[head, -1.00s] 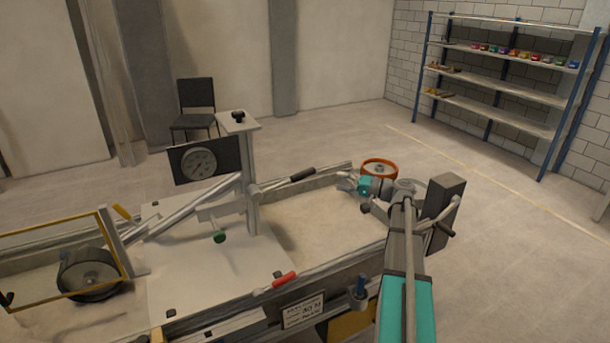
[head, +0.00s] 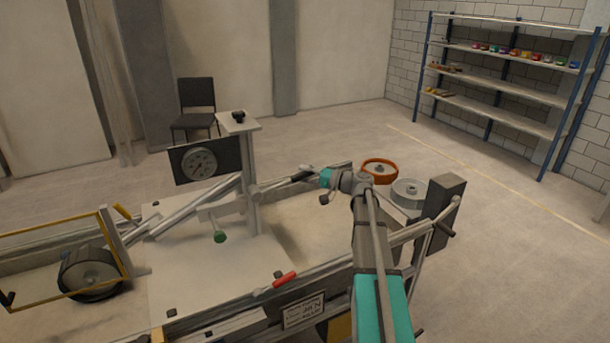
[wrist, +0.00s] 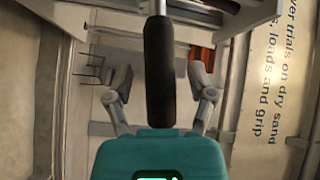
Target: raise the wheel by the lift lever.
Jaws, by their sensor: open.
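The lift lever (head: 268,188) is a grey bar that runs right from the upright post and ends in a black grip. My gripper (head: 307,174) is at that grip in the head view, partly covering it. In the wrist view the black grip (wrist: 159,70) runs lengthwise between my two open fingers (wrist: 159,84), with a gap on each side. Neither finger visibly touches it.
The upright post (head: 251,185) carries a dial (head: 199,162). An orange wheel (head: 380,171) and a pale wheel (head: 409,192) stand right of the bed. Open floor lies behind.

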